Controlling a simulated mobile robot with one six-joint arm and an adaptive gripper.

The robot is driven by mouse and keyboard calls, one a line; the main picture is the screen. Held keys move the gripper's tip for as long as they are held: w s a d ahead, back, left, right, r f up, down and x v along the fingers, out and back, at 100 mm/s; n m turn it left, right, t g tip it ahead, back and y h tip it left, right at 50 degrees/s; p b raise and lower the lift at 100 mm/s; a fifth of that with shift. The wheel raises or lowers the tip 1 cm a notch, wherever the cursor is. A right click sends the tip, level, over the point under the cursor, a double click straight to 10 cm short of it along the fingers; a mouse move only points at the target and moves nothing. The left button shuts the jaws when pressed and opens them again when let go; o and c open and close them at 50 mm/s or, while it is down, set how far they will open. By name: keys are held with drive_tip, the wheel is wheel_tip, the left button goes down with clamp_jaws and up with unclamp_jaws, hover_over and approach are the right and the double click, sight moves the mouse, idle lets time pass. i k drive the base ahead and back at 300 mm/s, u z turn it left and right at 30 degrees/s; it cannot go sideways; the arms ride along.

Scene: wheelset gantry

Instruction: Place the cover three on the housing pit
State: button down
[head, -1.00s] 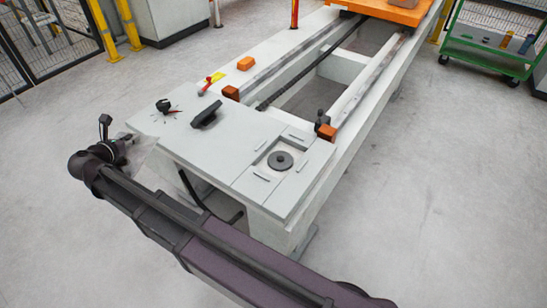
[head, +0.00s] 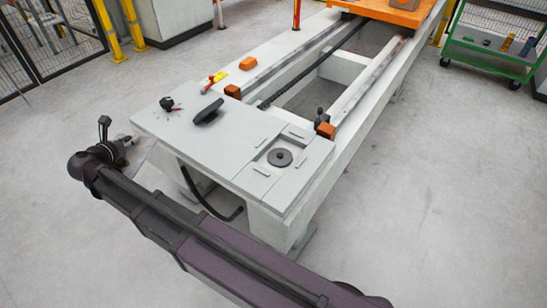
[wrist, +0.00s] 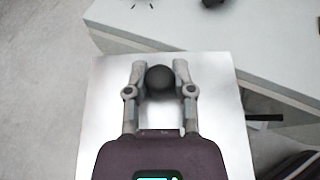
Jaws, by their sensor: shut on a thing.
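My gripper (wrist: 160,88) is shut on the round black knob (wrist: 159,79) of a flat, shiny metal plate, which looks like cover three (wrist: 215,105). The plate lies beneath the fingers, beside the bench edge and partly overlapping it in the wrist view. In the head view my gripper (head: 124,146) is at the near left corner of the bench, and only a pale part of the plate (head: 141,151) shows. The housing pit (head: 264,160) looks to be the square recess at the near right of the bench top, with a dark round disc (head: 280,158) in it.
The long pale bench (head: 195,140) carries a black handle-like part (head: 208,112), a black knob (head: 167,104), a red lever (head: 209,84) and orange blocks (head: 250,62). A green cart (head: 490,55) stands at the back right. The floor at right is clear.

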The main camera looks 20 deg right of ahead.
sight(280, 153)
drive_tip(key=u, duration=0.05)
drive_tip(key=k, duration=1.4)
drive_tip(key=z, duration=0.95)
drive_tip(key=i, duration=1)
drive_tip(key=z, duration=0.05)
